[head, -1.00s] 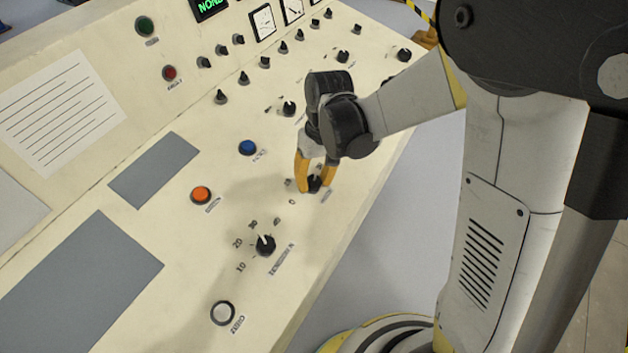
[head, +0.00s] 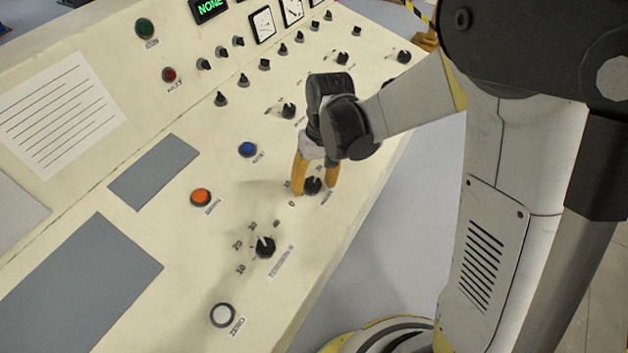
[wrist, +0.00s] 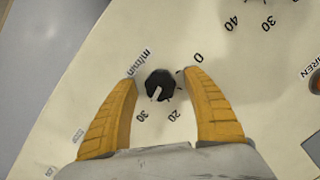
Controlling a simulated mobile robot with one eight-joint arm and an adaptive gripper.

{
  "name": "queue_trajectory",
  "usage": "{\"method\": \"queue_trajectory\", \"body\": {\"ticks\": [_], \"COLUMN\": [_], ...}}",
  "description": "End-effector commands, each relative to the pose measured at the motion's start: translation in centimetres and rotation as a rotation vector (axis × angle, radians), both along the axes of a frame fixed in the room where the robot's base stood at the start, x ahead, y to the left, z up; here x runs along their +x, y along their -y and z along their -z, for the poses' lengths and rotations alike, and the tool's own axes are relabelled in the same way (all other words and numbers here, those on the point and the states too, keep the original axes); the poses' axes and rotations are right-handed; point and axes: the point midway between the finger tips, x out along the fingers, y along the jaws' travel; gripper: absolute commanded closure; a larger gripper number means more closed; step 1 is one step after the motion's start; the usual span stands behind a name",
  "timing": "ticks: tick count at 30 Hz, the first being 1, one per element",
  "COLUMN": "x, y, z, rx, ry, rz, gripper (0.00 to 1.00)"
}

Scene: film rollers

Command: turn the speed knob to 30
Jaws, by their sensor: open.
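The speed knob (head: 313,184) is a small black knob near the panel's right edge. In the wrist view the knob (wrist: 160,85) sits beside the label "m/min", with 0, 20 and 30 printed around it. Its white pointer is directed down and slightly left, at about the 30 mark. The 10 mark is not readable, with a finger over that side. My gripper (head: 314,189) is open, with one yellow finger on each side of the knob. In the wrist view the gripper (wrist: 160,78) shows a gap between each fingertip and the knob.
Another black dial (head: 264,247) with its own scale lies nearer the front. An orange button (head: 201,197), a blue button (head: 247,149) and a white button (head: 222,314) are on the panel to the left. More small knobs line the back. A green display (head: 210,7) reads "NONE".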

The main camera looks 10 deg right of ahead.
Motion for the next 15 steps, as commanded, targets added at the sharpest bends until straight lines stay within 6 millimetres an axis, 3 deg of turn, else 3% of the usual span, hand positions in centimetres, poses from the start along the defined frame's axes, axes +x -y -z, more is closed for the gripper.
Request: {"method": "queue_trajectory", "body": {"ticks": [5, 15], "x": [0.1, 0.6], "y": [0.2, 1.1], "z": [-1.5, -8.7], "rx": [0.0, 0.0], "ry": [0.0, 0.0], "rz": [0.001, 0.0], "gripper": [0.41, 0.41]}}
